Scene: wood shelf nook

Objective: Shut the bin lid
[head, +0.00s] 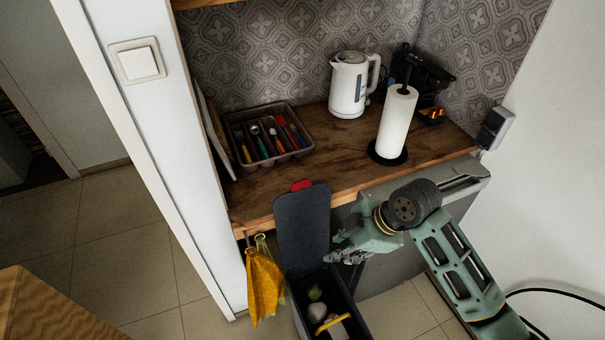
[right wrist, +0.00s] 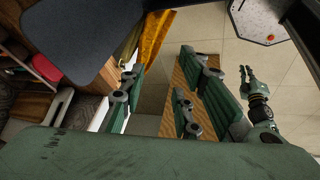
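The bin (head: 349,294) stands on the floor in front of the counter, with its dark grey lid (head: 303,225) raised nearly upright. A red tab (head: 301,185) tops the lid. Several items lie inside the bin. My right gripper (head: 338,257) is just right of the lid's lower part, over the bin's far right side, apparently apart from the lid. In the right wrist view its fingers (right wrist: 160,80) are spread and empty; the lid (right wrist: 75,38) is at upper left. My left gripper (right wrist: 247,73) shows small at the right of that view; its opening is unclear.
Yellow cloths (head: 263,283) hang left of the bin. The counter (head: 340,150) holds a cutlery tray (head: 240,163), a kettle (head: 348,88) and a paper towel roll (head: 396,125). A wooden surface (head: 40,310) is at lower left.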

